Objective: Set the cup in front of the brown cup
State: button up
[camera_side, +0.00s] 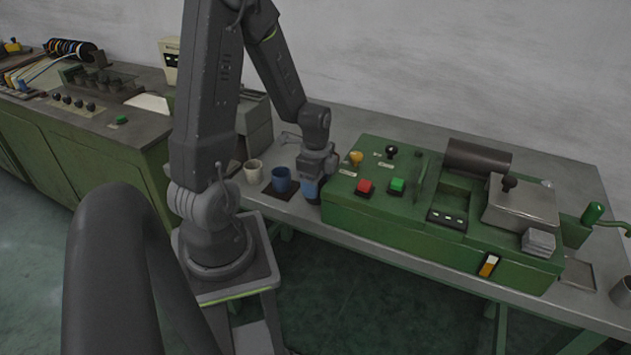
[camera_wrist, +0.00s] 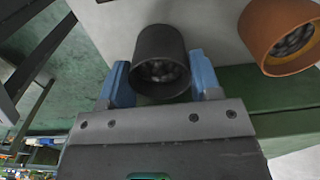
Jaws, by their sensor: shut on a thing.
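My gripper (camera_wrist: 163,82) is shut on a dark grey cup (camera_wrist: 160,50), with one blue fingertip on each side of it. The cup's open mouth and dark inside show in the wrist view. A brown cup (camera_wrist: 268,28) stands at the upper right of the wrist view, apart from the held cup, with dark contents. In the side view my gripper (camera_side: 311,187) is low at the table's front edge, just left of the green machine. I cannot make out the brown cup in the side view.
A blue cup (camera_side: 281,180) on a dark mat (camera_side: 268,190) and a cream cup (camera_side: 253,171) stand left of my gripper. The green machine (camera_side: 400,226) with knobs and buttons is close on the right. The grey table (camera_side: 350,228) has little bare room here.

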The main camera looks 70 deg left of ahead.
jog(key=shift+s+f, duration=0.15)
jog(key=shift+f, duration=0.25)
jog(key=o, duration=1.1)
jog(key=shift+s+d, duration=0.1)
notch_tip(320, 180, up, 12)
jog(key=s+d+r+n+t, duration=0.1)
jog(key=d+r+n, duration=0.3)
jog(key=d, duration=0.5)
jog(key=s+d+r+n+t, duration=0.2)
jog(key=d+r+n+t, duration=0.2)
jog(key=d, duration=0.6)
notch_tip(320, 180, up, 3)
jog(key=shift+s+d+f+n+t, duration=0.2)
jog(key=shift+d+n+t, duration=0.1)
jog(key=shift+n, duration=0.2)
jog(key=shift+w, duration=0.1)
